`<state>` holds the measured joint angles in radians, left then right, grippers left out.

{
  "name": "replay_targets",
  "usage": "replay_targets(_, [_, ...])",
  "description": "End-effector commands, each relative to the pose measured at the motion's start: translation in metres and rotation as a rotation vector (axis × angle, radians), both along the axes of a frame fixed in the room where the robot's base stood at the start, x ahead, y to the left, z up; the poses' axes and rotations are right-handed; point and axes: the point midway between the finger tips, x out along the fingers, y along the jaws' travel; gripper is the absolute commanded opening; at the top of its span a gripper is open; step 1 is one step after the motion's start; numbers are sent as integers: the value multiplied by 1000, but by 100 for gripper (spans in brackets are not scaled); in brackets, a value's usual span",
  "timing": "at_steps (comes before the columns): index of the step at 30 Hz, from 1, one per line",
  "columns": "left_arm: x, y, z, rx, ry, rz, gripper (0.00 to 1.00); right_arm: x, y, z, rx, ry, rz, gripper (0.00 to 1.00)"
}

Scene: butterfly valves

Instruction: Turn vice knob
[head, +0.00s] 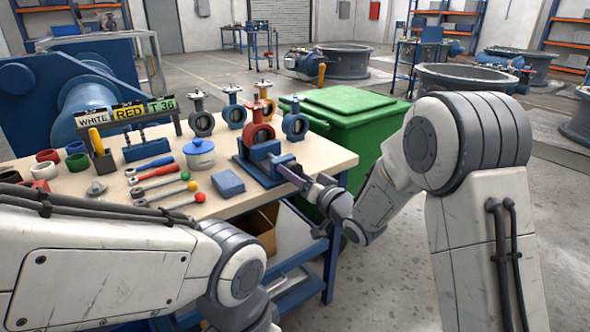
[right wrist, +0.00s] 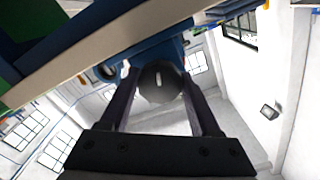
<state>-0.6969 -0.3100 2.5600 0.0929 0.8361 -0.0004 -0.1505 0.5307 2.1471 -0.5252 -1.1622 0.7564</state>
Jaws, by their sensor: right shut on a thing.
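The blue vice (head: 258,170) stands at the right front edge of the workbench. A red butterfly valve (head: 258,134) sits upright at its jaws. My right gripper (head: 290,171) reaches the vice from the right, at the bench edge. In the right wrist view the dark round vice knob (right wrist: 160,82), with a pale line on its face, is between the two fingers of my right gripper (right wrist: 161,90), which is shut on it. In the head view the knob is hidden by the fingers. My left arm crosses the lower left of the head view; its gripper is out of frame.
Several other butterfly valves (head: 201,122) stand at the back of the workbench (head: 318,150). A green bin (head: 345,115) stands close behind my right arm.

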Motion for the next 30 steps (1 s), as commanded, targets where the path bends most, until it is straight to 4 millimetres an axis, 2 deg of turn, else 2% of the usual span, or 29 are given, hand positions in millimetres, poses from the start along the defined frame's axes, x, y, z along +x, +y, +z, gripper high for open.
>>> replay_targets(9, [0, 0, 6, 0, 0, 0, 50, 0, -2, -1, 65, 50, -5, 8])
replay_targets(22, [0, 0, 6, 0, 0, 0, 50, 0, -1, -1, 70, 53, -5, 8])
replay_targets(23, [0, 0, 6, 0, 0, 0, 50, 0, -1, -1, 70, 53, -5, 71])
replay_targets(24, [0, 0, 6, 0, 0, 0, 50, 0, -1, -1, 70, 53, -5, 87])
replay_targets(25, [0, 0, 6, 0, 0, 0, 50, 0, -1, -1, 70, 52, -4, 94])
replay_targets(30, [0, 0, 6, 0, 0, 0, 50, 0, -1, 0, 69, 51, -2, 94])
